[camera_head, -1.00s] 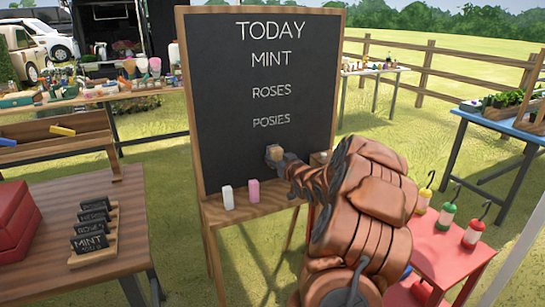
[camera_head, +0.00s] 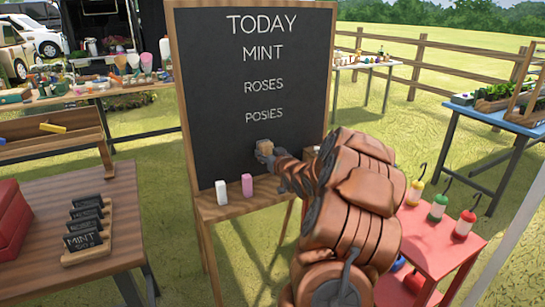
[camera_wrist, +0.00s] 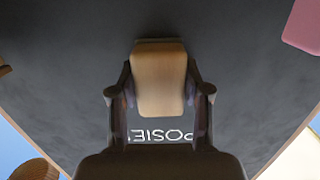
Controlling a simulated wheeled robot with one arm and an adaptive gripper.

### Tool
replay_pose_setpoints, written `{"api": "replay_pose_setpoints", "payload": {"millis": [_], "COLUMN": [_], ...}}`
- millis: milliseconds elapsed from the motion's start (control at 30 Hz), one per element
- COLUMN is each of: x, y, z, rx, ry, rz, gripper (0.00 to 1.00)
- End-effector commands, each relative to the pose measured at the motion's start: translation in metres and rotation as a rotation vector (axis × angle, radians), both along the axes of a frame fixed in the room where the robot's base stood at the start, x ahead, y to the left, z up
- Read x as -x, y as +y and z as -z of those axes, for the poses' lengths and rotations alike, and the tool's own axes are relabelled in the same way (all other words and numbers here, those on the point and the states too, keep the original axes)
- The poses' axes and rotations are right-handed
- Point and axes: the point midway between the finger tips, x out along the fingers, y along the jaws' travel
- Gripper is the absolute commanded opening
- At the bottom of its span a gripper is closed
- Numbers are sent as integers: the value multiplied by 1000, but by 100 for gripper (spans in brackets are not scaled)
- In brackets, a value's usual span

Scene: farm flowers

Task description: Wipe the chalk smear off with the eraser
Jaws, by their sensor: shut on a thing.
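The chalkboard (camera_head: 222,140) stands in a wooden frame and reads TODAY, MINT, ROSES and POSIES. My gripper (camera_head: 265,150) is in front of its lower part, below POSIES. It is shut on the wooden-looking eraser (camera_head: 280,150). In the wrist view, the eraser (camera_wrist: 160,75) sits between the two fingers of my gripper (camera_wrist: 160,95), with the board (camera_wrist: 70,75) behind it and POSIES upside down below it. I cannot tell whether the eraser touches the board. No chalk smear can be made out; my arm hides the board's lower right.
White chalk (camera_head: 222,193) and pink chalk (camera_head: 247,185) stand on the board's ledge (camera_head: 235,207). A wooden table (camera_head: 70,263) with small signs is at left. A red table (camera_head: 440,240) with bottles is at right. Open grass lies behind.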

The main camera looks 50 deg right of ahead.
Motion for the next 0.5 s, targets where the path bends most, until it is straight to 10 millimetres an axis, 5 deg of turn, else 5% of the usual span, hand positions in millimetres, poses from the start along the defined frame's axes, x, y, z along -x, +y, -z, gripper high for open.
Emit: {"api": "replay_pose_setpoints", "payload": {"millis": [500], "x": [-2], "y": [8], "z": [-11], "rx": [3], "ry": [-2], "rz": [-3], "gripper": [15]}}
